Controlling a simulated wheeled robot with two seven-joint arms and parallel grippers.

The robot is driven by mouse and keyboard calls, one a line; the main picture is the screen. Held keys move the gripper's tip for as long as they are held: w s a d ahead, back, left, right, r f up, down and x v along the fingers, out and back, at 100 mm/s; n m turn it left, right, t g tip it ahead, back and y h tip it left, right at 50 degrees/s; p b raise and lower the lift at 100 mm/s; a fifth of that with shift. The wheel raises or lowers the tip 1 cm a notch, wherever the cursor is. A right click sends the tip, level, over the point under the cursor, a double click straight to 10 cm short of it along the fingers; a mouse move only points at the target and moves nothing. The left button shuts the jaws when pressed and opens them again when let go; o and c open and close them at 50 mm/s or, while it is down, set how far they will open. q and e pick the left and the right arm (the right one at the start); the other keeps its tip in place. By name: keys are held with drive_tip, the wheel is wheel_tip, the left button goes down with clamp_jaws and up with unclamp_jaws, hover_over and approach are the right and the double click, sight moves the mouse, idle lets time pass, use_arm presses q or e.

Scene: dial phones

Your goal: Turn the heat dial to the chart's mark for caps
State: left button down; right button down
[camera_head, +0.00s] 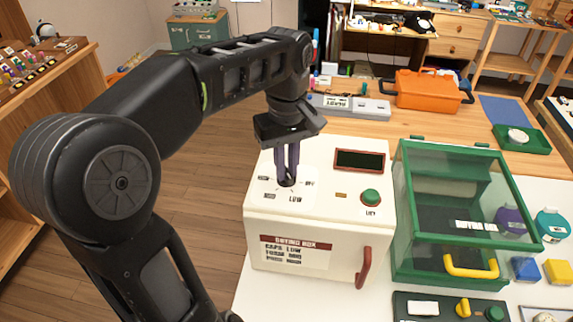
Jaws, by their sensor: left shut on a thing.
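A white drying box (330,215) stands on the white table. The heat dial is on its top panel, mostly hidden by my left gripper (287,182), which points straight down and is shut on it. Labels around the dial include MED at lower left, LOW below and OFF at right. The chart (295,253) on the box front has a red heading and several lines; the top line appears to read caps low. The dial's pointer is hidden, so its setting cannot be told. My right gripper is not in view.
The box top also has a dark display (359,160) and a green button (370,196); a red handle (363,268) is on its front. A green-framed clear case (405,225) stands close at right. An orange toolbox (428,91) is behind.

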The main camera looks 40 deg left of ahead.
sight(287, 172)
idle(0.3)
use_arm(q)
drive_tip(key=c, duration=1.4)
unclamp_jaws()
drive_tip(key=shift+c, duration=0.2)
wheel_tip(287, 172, up, 7)
drive_tip(key=p, duration=0.5)
drive_tip(key=shift+f, duration=0.2)
drive_tip(key=shift+r+p, duration=0.65)
drive_tip(key=shift+p, duration=0.1)
drive_tip(key=shift+f, duration=0.1)
